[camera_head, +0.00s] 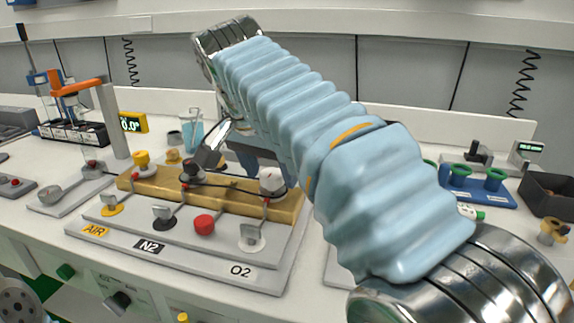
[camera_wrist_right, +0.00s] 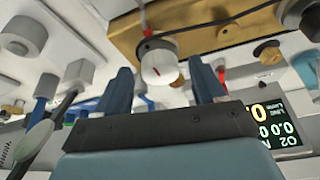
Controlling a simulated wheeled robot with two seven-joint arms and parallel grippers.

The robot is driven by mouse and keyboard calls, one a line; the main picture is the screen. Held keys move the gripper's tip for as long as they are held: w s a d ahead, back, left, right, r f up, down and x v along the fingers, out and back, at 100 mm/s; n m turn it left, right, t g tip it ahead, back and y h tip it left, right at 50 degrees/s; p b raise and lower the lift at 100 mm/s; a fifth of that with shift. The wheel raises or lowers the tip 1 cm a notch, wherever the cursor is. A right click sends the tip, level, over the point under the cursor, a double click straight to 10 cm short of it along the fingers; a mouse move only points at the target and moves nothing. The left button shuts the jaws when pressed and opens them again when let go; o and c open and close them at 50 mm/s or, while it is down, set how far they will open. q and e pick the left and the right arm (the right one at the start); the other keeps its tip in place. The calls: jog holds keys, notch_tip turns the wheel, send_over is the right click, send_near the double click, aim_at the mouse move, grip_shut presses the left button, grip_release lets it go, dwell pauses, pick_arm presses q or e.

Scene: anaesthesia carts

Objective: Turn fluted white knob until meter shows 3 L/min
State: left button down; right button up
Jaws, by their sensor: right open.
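The white knob (camera_head: 271,180) stands at the right end of the brass manifold block (camera_head: 210,193), above the O2 label. In the right wrist view the white knob (camera_wrist_right: 160,66) has a red mark and lies between the blue fingers of my right gripper (camera_wrist_right: 161,78). The fingers are apart; I cannot tell whether they touch it. In the head view my right gripper (camera_head: 245,165) is partly hidden behind its own arm. The meter (camera_wrist_right: 276,126) in the right wrist view shows O2 and N2 lines, with 0.0 readings, partly cut off by my gripper. My left gripper is not in view.
A black knob (camera_head: 190,172) and a yellow knob (camera_head: 141,160) stand on the same block. A beaker (camera_head: 192,130) stands behind. A blue rack (camera_head: 470,186) is at right.

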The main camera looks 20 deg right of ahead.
jog(key=c, duration=1.1)
jog(key=shift+o, duration=0.2)
jog(key=shift+f, duration=0.1)
